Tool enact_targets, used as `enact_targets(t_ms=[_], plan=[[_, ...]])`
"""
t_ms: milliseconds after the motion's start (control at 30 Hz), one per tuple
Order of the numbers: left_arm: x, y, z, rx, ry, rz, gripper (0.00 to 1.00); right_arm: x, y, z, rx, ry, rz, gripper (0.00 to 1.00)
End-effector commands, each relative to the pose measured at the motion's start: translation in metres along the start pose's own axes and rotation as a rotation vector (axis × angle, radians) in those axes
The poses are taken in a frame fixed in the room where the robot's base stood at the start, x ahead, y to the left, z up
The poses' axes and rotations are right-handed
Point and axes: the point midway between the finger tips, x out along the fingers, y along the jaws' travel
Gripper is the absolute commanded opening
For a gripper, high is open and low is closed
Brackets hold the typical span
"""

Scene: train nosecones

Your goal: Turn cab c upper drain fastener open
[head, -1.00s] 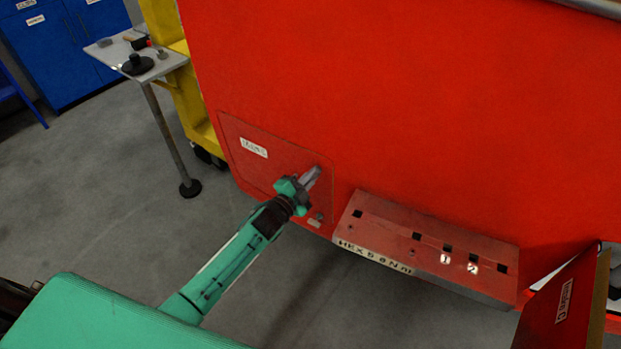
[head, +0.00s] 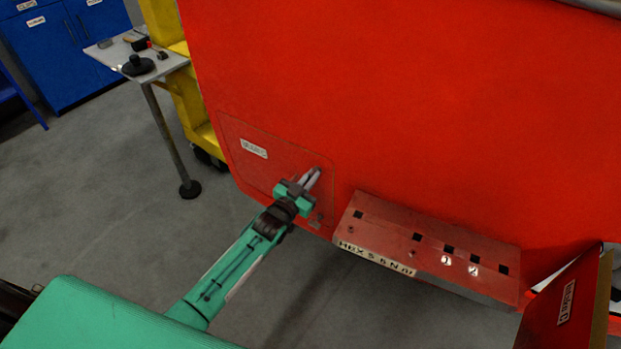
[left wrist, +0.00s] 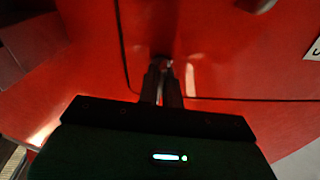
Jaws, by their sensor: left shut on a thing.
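A red panel (head: 232,140) outlined by a dark seam is set in the lower left of the red nosecone (head: 400,90) and bears a white label. My right gripper is not in view.
A red step box (head: 430,245) with square holes juts out right of my left gripper. An open red flap (head: 570,300) stands at lower right. A small grey table (head: 125,60) with tools and a yellow frame (head: 195,95) stand at the left.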

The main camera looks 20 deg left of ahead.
Motion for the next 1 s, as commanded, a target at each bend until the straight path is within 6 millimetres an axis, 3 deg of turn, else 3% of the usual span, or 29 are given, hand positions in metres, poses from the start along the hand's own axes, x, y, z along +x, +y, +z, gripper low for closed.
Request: enact_targets(t_ms=[333, 867, 1000], plan=[[-0.0008, 0.0003, 0.0019, -0.140, -0.004, -0.011, 0.00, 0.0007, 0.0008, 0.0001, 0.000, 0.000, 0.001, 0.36], [-0.0008, 0.0006, 0.0020, -0.166, -0.004, -0.012, 0.00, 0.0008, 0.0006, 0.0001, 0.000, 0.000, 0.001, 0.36], [-0.0007, 0.0006, 0.0017, -0.165, -0.003, -0.012, 0.28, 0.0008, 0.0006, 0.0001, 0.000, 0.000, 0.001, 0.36]])
